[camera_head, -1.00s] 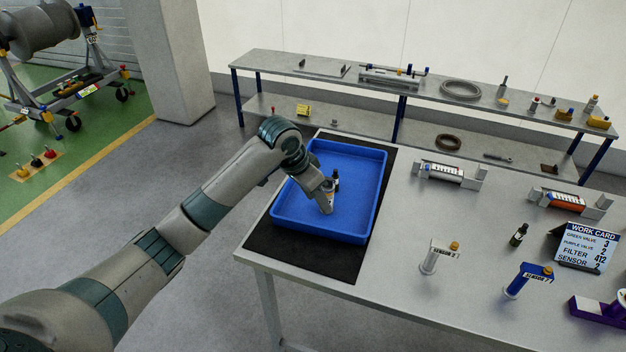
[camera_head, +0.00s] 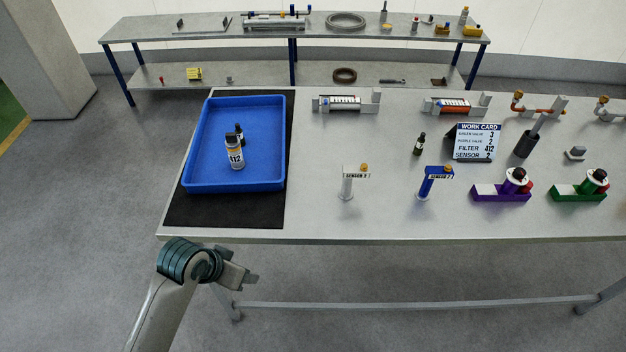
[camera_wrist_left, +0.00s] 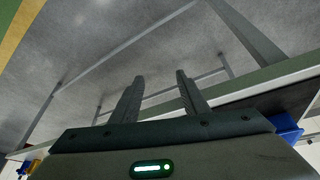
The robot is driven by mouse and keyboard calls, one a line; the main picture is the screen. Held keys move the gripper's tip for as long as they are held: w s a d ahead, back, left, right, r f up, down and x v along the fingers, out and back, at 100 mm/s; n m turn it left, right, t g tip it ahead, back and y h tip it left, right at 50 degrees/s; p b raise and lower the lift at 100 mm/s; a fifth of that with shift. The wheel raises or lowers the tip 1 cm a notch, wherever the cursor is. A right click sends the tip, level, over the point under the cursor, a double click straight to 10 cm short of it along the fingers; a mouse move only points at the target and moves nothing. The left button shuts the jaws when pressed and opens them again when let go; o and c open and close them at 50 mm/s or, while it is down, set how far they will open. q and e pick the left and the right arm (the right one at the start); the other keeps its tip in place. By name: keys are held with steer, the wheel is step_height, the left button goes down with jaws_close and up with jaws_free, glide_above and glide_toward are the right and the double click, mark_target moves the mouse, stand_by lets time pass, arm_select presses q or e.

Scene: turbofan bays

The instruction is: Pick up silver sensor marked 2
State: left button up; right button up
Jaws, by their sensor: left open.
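The silver sensor (camera_head: 348,184) stands upright on the table, right of the black mat, with a "SENSOR 2" label and an orange-yellow cap on top. A similar blue sensor (camera_head: 428,183) stands to its right. My left gripper (camera_head: 250,279) is in front of the table's near edge, apart from the silver sensor and to its lower left. In the left wrist view its two fingers (camera_wrist_left: 157,95) are spread with nothing between them. My right gripper shows in neither view.
A blue tray (camera_head: 262,178) on a black mat (camera_head: 225,211) holds a canister marked 412 (camera_head: 235,157) and a dark bottle. The work card (camera_head: 476,142) stands behind purple (camera_head: 500,192) and green (camera_head: 578,190) valves. Table space in front of the silver sensor is clear.

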arm_select(q)
steer(key=s+a+f+n+y, duration=0.1)
steer(key=s+a+f, duration=0.15)
steer(key=s, duration=0.55)
steer(key=s+a+f+n+y, duration=0.1)
steer(key=s+a+f+n, duration=0.15)
steer(key=s, duration=0.55)
steer(key=s+f+g+b, duration=0.1)
steer(key=s+f+b, duration=0.2)
steer(key=f, duration=1.4)
steer(key=s+f+g+b, duration=0.1)
steer(key=s+f+b, duration=0.2)
steer(key=f, duration=1.3)
steer(key=s+a+f+b, duration=0.2)
steer(key=s+f, duration=0.6)
steer(key=f, duration=0.1)
steer(key=s+a+f+b, duration=0.2)
steer(key=s+f, duration=0.7)
steer(key=f, duration=0.1)
steer(key=shift+m+g+y, duration=0.3)
steer(key=shift+m+g, duration=0.1)
steer(key=shift+m, duration=0.05)
steer(key=shift+c, duration=1.2)
steer(key=shift+w, duration=0.1)
steer(key=shift+w+d, duration=0.1)
